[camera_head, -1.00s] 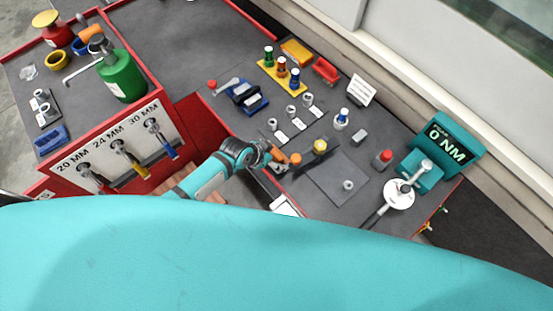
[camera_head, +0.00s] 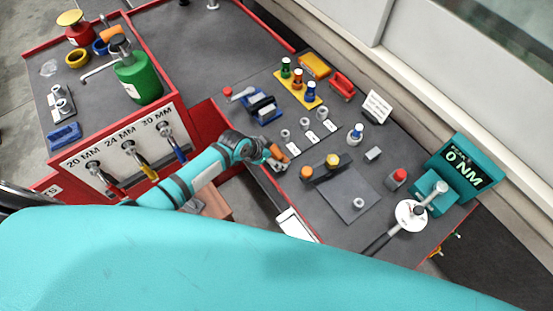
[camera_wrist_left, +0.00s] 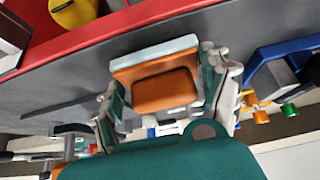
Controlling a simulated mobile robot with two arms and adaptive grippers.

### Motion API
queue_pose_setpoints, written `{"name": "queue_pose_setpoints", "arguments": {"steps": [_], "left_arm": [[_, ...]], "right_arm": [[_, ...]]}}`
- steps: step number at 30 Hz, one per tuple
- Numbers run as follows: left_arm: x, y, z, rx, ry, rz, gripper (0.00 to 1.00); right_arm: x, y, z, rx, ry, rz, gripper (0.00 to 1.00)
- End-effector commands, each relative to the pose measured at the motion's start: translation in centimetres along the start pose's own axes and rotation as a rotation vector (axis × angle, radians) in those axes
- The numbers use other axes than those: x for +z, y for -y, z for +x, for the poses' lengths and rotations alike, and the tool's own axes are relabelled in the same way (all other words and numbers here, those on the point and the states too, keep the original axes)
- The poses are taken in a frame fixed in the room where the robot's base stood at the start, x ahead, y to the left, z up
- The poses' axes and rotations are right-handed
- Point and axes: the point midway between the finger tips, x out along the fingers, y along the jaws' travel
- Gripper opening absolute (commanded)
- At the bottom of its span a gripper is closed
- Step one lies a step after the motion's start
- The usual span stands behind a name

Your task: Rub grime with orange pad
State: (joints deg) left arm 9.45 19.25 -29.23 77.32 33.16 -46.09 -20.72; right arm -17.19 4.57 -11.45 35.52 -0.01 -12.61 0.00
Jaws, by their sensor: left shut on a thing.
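The orange pad (camera_wrist_left: 165,90) shows in the left wrist view as an orange block with a pale grey layer along its far side. My left gripper (camera_wrist_left: 167,98) is shut on it, with one finger at each side. In the head view my left gripper (camera_head: 275,158) is over the front edge of the workbench, left of a dark bar with an orange end (camera_head: 307,172) and a yellow knob. The pad is small and partly hidden there. I cannot make out the grime in either view. My right gripper is not in view.
A grey plate (camera_head: 340,200) lies on the workbench right of my gripper. Sockets, a white-and-blue bottle (camera_head: 355,133) and a blue holder (camera_head: 262,106) stand behind. A teal torque display (camera_head: 465,165) is at the right. A green can (camera_head: 138,80) stands on the left bench.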

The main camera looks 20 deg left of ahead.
Motion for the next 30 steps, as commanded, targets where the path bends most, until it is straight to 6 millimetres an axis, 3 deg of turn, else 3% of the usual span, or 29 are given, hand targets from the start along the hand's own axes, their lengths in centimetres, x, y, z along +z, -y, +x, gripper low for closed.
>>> {"name": "queue_pose_setpoints", "arguments": {"steps": [4,14,30], "left_arm": [[0.2,1.1,0.0,-0.002,0.003,0.000,0.54],[0.0,1.1,-0.2,0.000,0.003,0.000,0.54],[-3.0,1.1,-4.6,0.000,-0.001,0.000,0.54]], "right_arm": [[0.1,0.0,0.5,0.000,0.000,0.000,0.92],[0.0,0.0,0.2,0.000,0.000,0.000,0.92],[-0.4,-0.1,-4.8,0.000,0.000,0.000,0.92]]}}
